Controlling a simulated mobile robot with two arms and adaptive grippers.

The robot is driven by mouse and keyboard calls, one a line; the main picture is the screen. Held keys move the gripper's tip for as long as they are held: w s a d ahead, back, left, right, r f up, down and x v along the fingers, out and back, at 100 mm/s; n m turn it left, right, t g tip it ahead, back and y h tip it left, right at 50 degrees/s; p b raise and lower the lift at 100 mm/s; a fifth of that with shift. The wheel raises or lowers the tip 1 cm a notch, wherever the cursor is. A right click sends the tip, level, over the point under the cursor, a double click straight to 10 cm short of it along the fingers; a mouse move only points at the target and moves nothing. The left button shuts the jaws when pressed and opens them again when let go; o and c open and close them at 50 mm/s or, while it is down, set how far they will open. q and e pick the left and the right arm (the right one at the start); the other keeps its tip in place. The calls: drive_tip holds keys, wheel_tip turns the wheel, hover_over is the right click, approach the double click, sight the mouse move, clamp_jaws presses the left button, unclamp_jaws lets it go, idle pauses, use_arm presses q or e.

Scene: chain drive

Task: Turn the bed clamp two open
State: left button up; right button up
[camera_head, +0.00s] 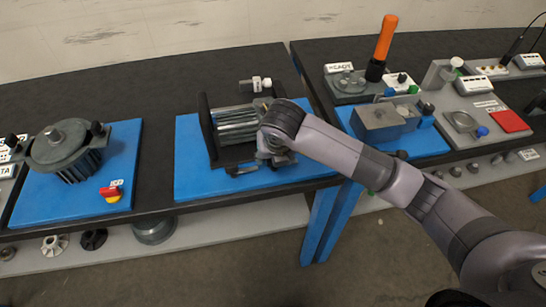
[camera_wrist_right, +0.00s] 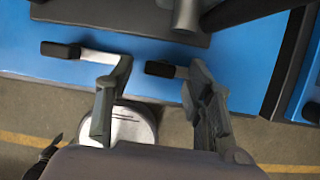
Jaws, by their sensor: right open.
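In the head view, a machine bed with a ribbed metal block in a black frame (camera_head: 215,132) stands on a blue board (camera_head: 190,180). Two small clamp levers show at its front edge in the wrist view. One has a black handle (camera_wrist_right: 160,68) and lies between the fingertips of my right gripper (camera_wrist_right: 158,75), apparently not gripped. The other black handle (camera_wrist_right: 60,50), with a silver arm, lies left of the fingers. A black handle (camera_head: 238,171) also shows in the head view. Which is clamp two cannot be told. My right gripper is open; its wrist hides the bed's right end.
A motor unit (camera_head: 66,147) with a red-yellow switch (camera_head: 111,193) stands on the left board. A grey vise-like block (camera_head: 378,122) and an orange-handled tool (camera_head: 384,45) are on the right table. A shelf (camera_head: 200,222) runs below the table's front edge.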

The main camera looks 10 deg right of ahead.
drive_tip(key=v, duration=1)
drive_tip(key=shift+r, duration=0.2)
drive_tip(key=shift+s+a, duration=0.1)
drive_tip(key=shift+s, duration=0.1)
